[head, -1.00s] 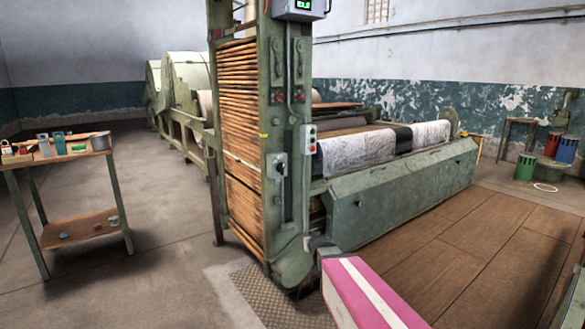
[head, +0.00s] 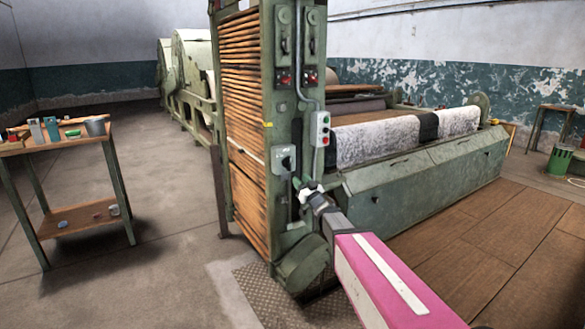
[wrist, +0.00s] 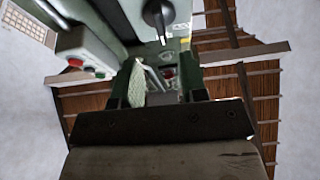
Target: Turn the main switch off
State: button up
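What looks like the main switch (head: 284,160) is a light grey box with a dark handle on the front of the green machine column. In the wrist view its black rotary handle (wrist: 156,14) shows at the top edge, with a pointer toward the picture's bottom. My gripper (head: 301,187) is just below and right of the switch box in the head view, apart from the handle. In the wrist view my gripper (wrist: 163,84) has its two dark fingers spread with a gap between them. A pale greenish piece shows beside the left finger; I cannot tell what it is.
A push-button box (head: 320,129) with red and green buttons sits up and right of the switch, close to my gripper. A conduit runs down the column. Slatted wood (head: 245,120) lies left. A tool table (head: 75,140) stands far left.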

aim_at(290, 166)
jog(key=x, duration=0.8)
jog(key=shift+w+a, duration=0.15)
jog(key=shift+w, duration=0.05)
grip_shut()
